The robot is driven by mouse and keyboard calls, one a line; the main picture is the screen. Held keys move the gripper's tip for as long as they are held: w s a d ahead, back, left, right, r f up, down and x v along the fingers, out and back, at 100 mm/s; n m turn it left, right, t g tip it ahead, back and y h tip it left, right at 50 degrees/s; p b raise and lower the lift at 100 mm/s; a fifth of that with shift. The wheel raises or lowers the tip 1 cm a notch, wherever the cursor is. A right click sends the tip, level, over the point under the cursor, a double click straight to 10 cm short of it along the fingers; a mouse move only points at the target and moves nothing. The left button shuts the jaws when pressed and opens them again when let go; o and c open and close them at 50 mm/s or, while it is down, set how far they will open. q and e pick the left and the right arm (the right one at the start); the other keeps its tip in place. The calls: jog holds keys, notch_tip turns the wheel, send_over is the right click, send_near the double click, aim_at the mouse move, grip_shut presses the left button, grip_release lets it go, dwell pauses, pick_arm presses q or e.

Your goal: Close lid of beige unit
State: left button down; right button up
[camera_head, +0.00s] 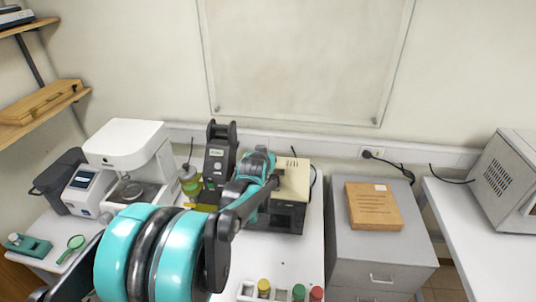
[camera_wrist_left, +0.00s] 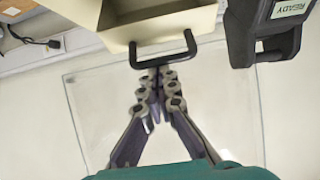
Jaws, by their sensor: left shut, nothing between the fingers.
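The beige unit (camera_head: 293,181) stands on the white table behind my left arm, with a dark lower front. Its beige top shows to the right of my gripper. In the left wrist view, part of the beige unit (camera_wrist_left: 172,22) is at the top, with a dark recess and a black bar handle (camera_wrist_left: 189,41). My left gripper (camera_head: 277,181) is at the unit's left side in the head view. In the wrist view its shut, empty fingers (camera_wrist_left: 159,72) end close to the handle; I cannot tell whether they touch it. The lid's angle is unclear. My right gripper is out of view.
A black device (camera_head: 219,155) stands left of the unit, and a white instrument (camera_head: 128,150) farther left. Capped vials (camera_head: 264,288) sit in a rack at the front. A grey cabinet (camera_head: 379,240) with a brown box (camera_head: 373,206) is to the right.

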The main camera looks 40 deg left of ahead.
pick_arm(q)
jog(key=s+d+f+t+y+b, duration=0.4)
jog(key=s+f+t+b, duration=0.3)
jog(key=b, duration=1.4)
notch_tip(320, 180, down, 5)
jog(key=shift+s+d+b, duration=0.35)
jog(key=shift+s+d, duration=0.15)
jog(key=shift+s, duration=0.3)
jog(key=shift+s+f, duration=0.1)
